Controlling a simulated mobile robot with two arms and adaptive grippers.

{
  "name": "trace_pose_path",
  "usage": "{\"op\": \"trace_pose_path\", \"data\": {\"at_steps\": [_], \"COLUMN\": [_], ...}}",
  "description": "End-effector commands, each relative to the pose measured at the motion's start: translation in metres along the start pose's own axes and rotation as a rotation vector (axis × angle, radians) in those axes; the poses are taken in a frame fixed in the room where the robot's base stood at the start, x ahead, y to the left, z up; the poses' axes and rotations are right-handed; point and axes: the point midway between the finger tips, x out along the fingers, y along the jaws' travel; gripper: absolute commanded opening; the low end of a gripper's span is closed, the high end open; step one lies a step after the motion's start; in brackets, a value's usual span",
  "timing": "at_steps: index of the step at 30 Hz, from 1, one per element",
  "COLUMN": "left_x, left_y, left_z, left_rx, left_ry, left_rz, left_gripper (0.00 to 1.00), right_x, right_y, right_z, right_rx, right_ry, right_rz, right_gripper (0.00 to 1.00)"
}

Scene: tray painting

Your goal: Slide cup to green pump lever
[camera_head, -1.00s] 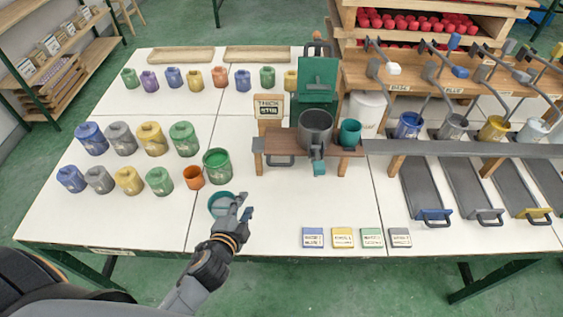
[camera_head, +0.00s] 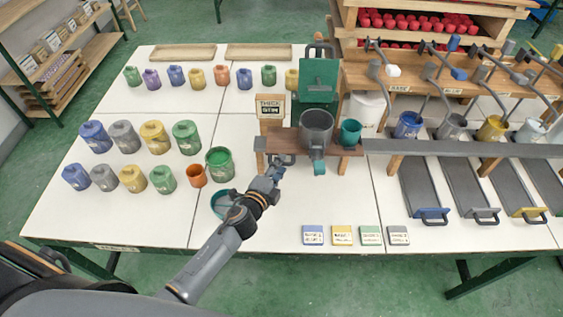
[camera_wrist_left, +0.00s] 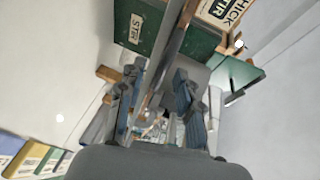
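A grey cup (camera_head: 316,128) stands on a brown wooden stand (camera_head: 285,144), with a teal cup (camera_head: 350,132) beside it on the right. I cannot tell which is the task's cup. Pump levers (camera_head: 430,72) with white, blue and grey ends stand at the right; no green one is clear. My left gripper (camera_head: 277,172) is at the stand's left end, by a dark handle there. In the left wrist view its fingers (camera_wrist_left: 160,105) are apart, with grey surfaces beyond; nothing is clearly held. My right gripper is out of view.
A green stirring machine (camera_head: 318,80) and its sign (camera_head: 270,106) stand behind. A long grey rail (camera_head: 460,148) runs right from the stand. A teal bowl (camera_head: 220,200) lies partly under my arm. Coloured pots (camera_head: 156,138) fill the left; label cards (camera_head: 342,235) lie in front.

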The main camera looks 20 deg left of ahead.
Motion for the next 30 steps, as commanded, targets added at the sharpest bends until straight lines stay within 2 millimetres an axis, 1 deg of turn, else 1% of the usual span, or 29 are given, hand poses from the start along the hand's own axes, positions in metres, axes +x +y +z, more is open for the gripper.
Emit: {"op": "trace_pose_path", "data": {"at_steps": [1,3,6,15,16,19,20,21,30], "left_x": [0.007,0.013,0.017,0.019,0.019,0.019,0.019,0.019,0.019], "left_y": [0.000,0.000,0.000,0.000,0.000,0.000,0.000,0.000,0.001], "left_z": [0.000,0.000,0.000,0.000,0.000,0.000,0.000,0.000,0.000], "left_rx": [-0.001,0.000,-0.001,-0.001,-0.001,-0.001,-0.001,-0.001,0.000], "left_ry": [0.000,-0.001,-0.001,-0.001,-0.001,-0.001,-0.001,-0.001,-0.001], "left_rz": [-0.001,0.000,0.001,0.000,0.000,0.001,0.001,0.001,0.001], "left_gripper": [0.35,0.35,0.35,0.35,0.31,0.10,0.04,0.00,0.00], "right_x": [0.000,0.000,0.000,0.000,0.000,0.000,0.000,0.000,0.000], "right_y": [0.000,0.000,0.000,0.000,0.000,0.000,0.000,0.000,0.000], "right_z": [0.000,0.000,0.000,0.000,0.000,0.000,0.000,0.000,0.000], "right_rx": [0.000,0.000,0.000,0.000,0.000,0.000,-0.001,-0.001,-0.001], "right_ry": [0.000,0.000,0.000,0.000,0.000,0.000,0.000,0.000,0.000], "right_rz": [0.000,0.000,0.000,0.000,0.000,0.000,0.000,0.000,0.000], "right_gripper": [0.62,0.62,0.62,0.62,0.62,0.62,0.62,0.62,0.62]}}
